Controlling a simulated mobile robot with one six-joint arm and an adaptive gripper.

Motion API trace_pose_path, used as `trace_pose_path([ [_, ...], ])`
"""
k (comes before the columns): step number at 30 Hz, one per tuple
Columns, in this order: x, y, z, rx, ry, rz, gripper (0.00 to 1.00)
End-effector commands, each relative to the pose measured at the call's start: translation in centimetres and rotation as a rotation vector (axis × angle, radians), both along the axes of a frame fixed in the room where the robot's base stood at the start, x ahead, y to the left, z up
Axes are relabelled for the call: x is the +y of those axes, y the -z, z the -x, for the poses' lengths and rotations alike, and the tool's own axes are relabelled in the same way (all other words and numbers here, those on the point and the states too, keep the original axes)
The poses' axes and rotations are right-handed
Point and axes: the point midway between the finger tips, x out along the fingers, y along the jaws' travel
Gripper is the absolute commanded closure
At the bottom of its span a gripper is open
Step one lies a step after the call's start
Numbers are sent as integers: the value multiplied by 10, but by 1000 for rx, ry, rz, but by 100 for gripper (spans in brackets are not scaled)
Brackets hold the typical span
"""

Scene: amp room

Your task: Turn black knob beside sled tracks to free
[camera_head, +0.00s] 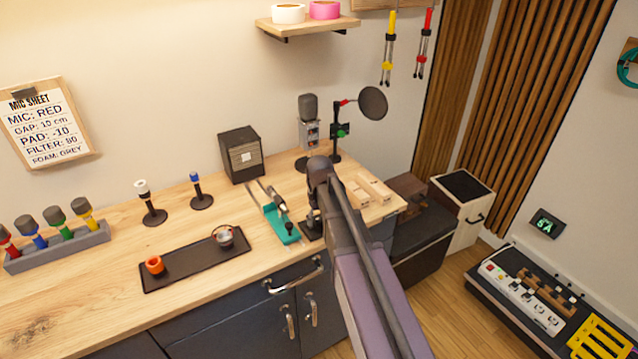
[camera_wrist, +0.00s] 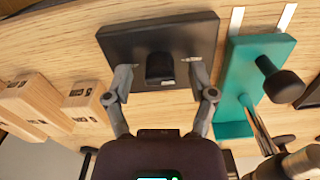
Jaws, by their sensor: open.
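The black knob (camera_wrist: 160,67) stands on a square black plate (camera_wrist: 195,30) in the wrist view. My gripper (camera_wrist: 160,80) is open, with one finger on each side of the knob and a visible gap to it. The teal sled (camera_wrist: 232,80) is to the right of the plate, with a black knob-like part on top. Two pale tracks (camera_wrist: 286,17) show beyond it. In the head view the teal sled (camera_head: 283,228) lies on the wooden counter, and the black plate (camera_head: 309,230) is just right of it. My arm hides the knob there.
Wooden blocks (camera_head: 368,188) lie right of the plate; they show at left in the wrist view (camera_wrist: 85,100). A microphone (camera_head: 309,107) and a stand with a round black filter (camera_head: 372,103) are behind. A black tray (camera_head: 190,265) with two items lies to the left.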

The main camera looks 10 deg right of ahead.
Motion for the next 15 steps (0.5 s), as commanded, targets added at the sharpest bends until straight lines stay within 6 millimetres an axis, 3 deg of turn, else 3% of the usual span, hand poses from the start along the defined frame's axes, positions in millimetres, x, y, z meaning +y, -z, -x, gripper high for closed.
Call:
trace_pose_path([
  [15,0,0,0,0,340,0,28],
])
